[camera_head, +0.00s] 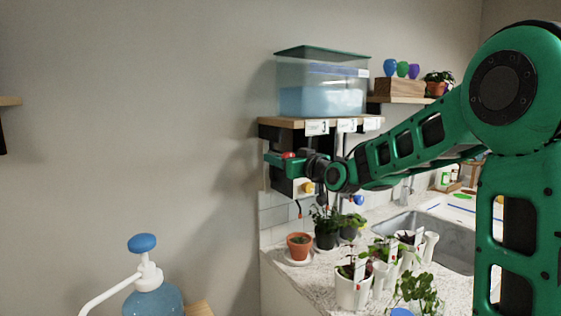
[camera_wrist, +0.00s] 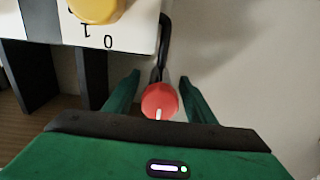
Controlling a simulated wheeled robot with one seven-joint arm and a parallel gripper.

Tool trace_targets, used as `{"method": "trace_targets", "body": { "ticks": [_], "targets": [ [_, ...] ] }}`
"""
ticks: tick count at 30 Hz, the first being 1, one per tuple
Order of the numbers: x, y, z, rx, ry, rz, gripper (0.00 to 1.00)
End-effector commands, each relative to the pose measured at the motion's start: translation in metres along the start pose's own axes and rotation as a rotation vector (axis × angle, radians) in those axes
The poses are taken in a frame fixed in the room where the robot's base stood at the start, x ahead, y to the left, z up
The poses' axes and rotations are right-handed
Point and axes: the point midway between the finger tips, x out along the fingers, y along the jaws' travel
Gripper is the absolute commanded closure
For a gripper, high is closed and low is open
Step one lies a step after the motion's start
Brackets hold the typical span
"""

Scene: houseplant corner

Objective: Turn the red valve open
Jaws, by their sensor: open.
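The red valve (camera_wrist: 160,101) is a round red knob with a white mark. In the wrist view it sits between the two green fingers of my gripper (camera_wrist: 160,78), and the mark points toward my palm. A strip of space seems to show between the knob and each finger. In the head view, my gripper (camera_head: 274,160) is below the wall shelf at the left end of my arm, with a bit of the red valve (camera_head: 289,155) showing there. The valve's body is mostly hidden. My gripper is open around the knob, and I cannot tell whether either finger touches it.
A white box with a yellow dial (camera_wrist: 97,8), marked 0 and 1, is close at upper left in the wrist view. A water tank (camera_head: 320,90) stands on the shelf (camera_head: 275,121) above. Several potted plants, including a terracotta pot (camera_head: 299,250), stand on the counter below.

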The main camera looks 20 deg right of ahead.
Motion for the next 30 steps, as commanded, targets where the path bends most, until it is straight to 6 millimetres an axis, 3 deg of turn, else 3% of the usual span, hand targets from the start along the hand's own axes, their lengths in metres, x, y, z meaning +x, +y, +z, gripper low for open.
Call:
{"method": "trace_targets", "body": {
  "ticks": [8, 13, 14, 23, 30],
  "targets": [
    [0.0013, 0.0002, 0.0001, 0.0, 0.0, 0.0, 0.5],
    [0.0012, 0.0003, 0.0001, 0.0, 0.0, 0.001, 0.88],
    [0.0012, 0.0004, 0.0001, 0.0, 0.0, 0.001, 0.9],
    [0.001, 0.0008, 0.0002, 0.025, -0.001, 0.001, 0.9],
    [0.0008, 0.0013, 0.0002, 0.145, -0.001, 0.002, 0.9]
  ]
}}
